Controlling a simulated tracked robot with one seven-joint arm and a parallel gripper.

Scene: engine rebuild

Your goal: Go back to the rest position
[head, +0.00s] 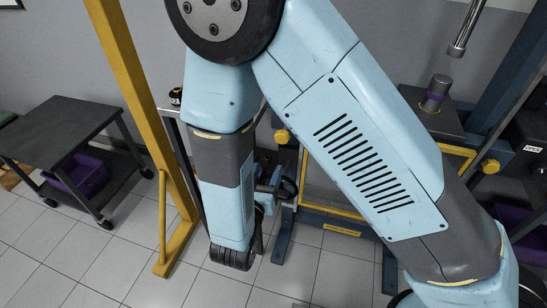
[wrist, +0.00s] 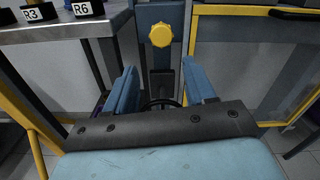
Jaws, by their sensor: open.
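My gripper (wrist: 160,88) shows in the wrist view as two blue fingers standing well apart. The gap between them is empty, with a dark post and a dark round part seen beyond it. In the head view my light blue arm fills the middle and right, and its folded links hide most of what lies behind. No object is held.
A blue post with a yellow knob (wrist: 161,35) stands ahead in the wrist view. A bench top (wrist: 60,29) with parts labelled R3 and R6 is at upper left. In the head view, a yellow frame (head: 127,75) and dark cart (head: 58,128) stand left; floor tiles are clear.

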